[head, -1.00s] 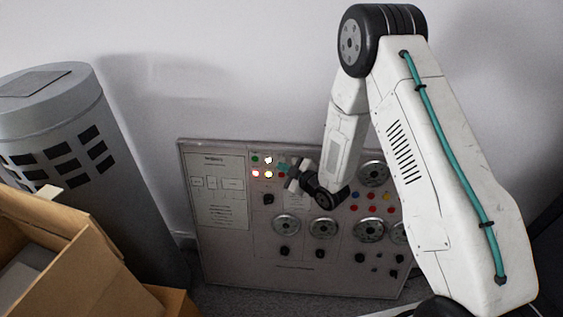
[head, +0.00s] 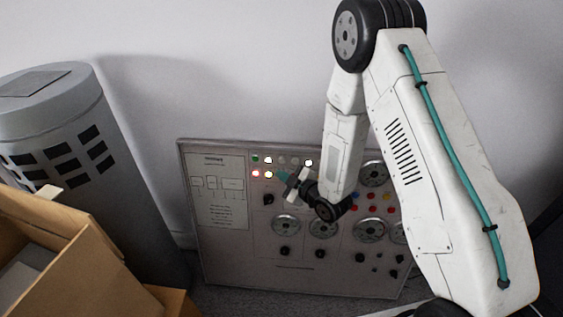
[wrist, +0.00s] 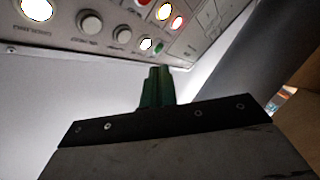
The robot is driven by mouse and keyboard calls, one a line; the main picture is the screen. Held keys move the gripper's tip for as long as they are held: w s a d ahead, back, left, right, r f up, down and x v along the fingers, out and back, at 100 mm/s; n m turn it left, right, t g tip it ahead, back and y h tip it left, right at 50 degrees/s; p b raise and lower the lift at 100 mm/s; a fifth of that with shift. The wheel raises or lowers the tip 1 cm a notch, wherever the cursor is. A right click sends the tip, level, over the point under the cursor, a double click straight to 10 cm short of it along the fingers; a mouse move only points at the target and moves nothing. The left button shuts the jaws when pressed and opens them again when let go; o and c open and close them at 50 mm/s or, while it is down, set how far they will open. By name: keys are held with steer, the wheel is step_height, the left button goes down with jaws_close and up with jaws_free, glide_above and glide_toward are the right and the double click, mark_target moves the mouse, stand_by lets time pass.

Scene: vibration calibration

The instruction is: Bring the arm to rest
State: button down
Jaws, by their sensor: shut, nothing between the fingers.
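My gripper (head: 284,177) is in front of the control panel (head: 222,262) in the head view, beside its upper rows of lights. Its teal fingers are together with nothing between them. In the wrist view the gripper (wrist: 157,85) shows as closed green fingers pointing toward the panel (wrist: 65,35). The fingertips seem to lie in front of the wall below the panel edge in that view. I cannot tell the exact gap to the panel.
A grey cylinder (head: 55,110) with dark slots stands at the left. An open cardboard box (head: 75,245) is in front of it. The panel carries lit lamps (head: 268,174), round gauges (head: 286,224) and dark knobs. White wall (head: 220,60) is bare above the panel.

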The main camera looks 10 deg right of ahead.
stand_by(0.3)
steer(key=s+d+f+m+g+h, duration=0.3)
steer(key=s+d+f+g+h, duration=0.15)
steer(key=f, duration=0.35)
steer(key=s+d+r+m+g+h, duration=0.3)
steer(key=s+d+r+g, duration=0.1)
steer(key=d+r+g, duration=0.1)
steer(key=s+d+r+m+g, duration=0.1)
steer(key=s+r+m, duration=0.3)
steer(key=s+r, duration=1)
steer(key=s+d+r+m+g, duration=0.1)
steer(key=s+d+r+m, duration=0.3)
steer(key=s+r, duration=1)
step_height(320, 180, up, 7)
steer(key=shift+s+d+f+h, duration=0.15)
steer(key=shift+s+d+h, duration=0.1)
steer(key=shift+s+h, duration=0.1)
